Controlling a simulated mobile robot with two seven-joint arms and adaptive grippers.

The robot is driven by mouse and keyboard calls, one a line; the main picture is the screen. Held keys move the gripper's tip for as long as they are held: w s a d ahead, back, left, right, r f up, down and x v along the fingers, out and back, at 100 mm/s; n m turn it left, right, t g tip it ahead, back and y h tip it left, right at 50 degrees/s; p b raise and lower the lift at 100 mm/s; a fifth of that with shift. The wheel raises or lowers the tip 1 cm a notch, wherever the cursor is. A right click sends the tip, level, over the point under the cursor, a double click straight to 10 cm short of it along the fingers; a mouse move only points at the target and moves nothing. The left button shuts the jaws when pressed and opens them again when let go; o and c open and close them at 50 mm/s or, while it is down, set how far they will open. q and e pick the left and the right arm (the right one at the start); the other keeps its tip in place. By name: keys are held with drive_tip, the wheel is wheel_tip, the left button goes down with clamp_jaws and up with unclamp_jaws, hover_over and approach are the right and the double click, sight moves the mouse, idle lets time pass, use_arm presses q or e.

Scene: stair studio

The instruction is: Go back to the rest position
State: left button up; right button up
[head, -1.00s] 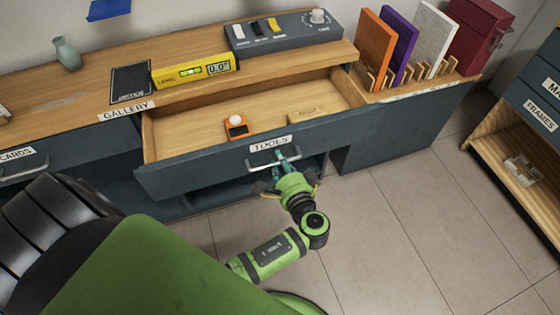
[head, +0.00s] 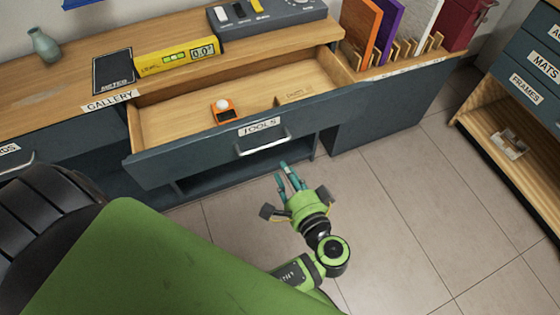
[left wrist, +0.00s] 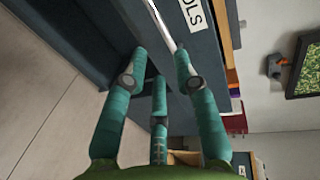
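My left gripper (head: 290,178) is in front of the open drawer labelled TOOLS (head: 200,158), below and apart from its metal handle (head: 264,144). Its teal fingers are spread with nothing between them. In the left wrist view the three fingers (left wrist: 160,75) show with gaps between them, and the drawer handle (left wrist: 160,22) and part of the label are beyond them. The drawer stands pulled out. Inside it are an orange device with a white ball (head: 224,110) and a small wooden block (head: 295,96). My right gripper is not in view.
The countertop holds a yellow level (head: 175,57), a black booklet (head: 113,72), a grey switch panel (head: 265,18) and a vase (head: 44,45). Upright panels (head: 360,28) stand in a rack at the right. A shelf unit (head: 530,95) is at the far right. Tiled floor in front is clear.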

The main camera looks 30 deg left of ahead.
use_arm(q)
drive_tip(key=shift+s+d+r, duration=0.1)
drive_tip(key=shift+s+d, duration=0.15)
drive_tip(key=shift+d, duration=0.1)
idle(0.3)
drive_tip(key=s+a+f+m+g+h+p, duration=0.1)
drive_tip(key=s+f+g+h+p, duration=0.2)
drive_tip(key=f, duration=0.9)
drive_tip(key=s+f+m+g+h, duration=0.2)
drive_tip(key=s+f+h, duration=0.3)
drive_tip(key=f, duration=0.7)
drive_tip(key=s+a+f+n+g+h+p, duration=0.1)
drive_tip(key=s+a+f+n, duration=0.1)
drive_tip(key=s, duration=0.5)
drive_tip(key=s+a+f+n+g+h+p, duration=0.1)
drive_tip(key=s+a+f+n, duration=0.1)
drive_tip(key=s+f+n, duration=0.2)
drive_tip(key=s+a+f+n+g+h+p, duration=0.1)
drive_tip(key=s+a+f+n+g, duration=0.1)
drive_tip(key=s, duration=0.9)
wheel_tip(320, 180, down, 2)
drive_tip(key=shift+a+n+h+p, duration=0.35)
drive_tip(key=shift+a+n+h, duration=0.05)
drive_tip(key=shift+a, duration=0.05)
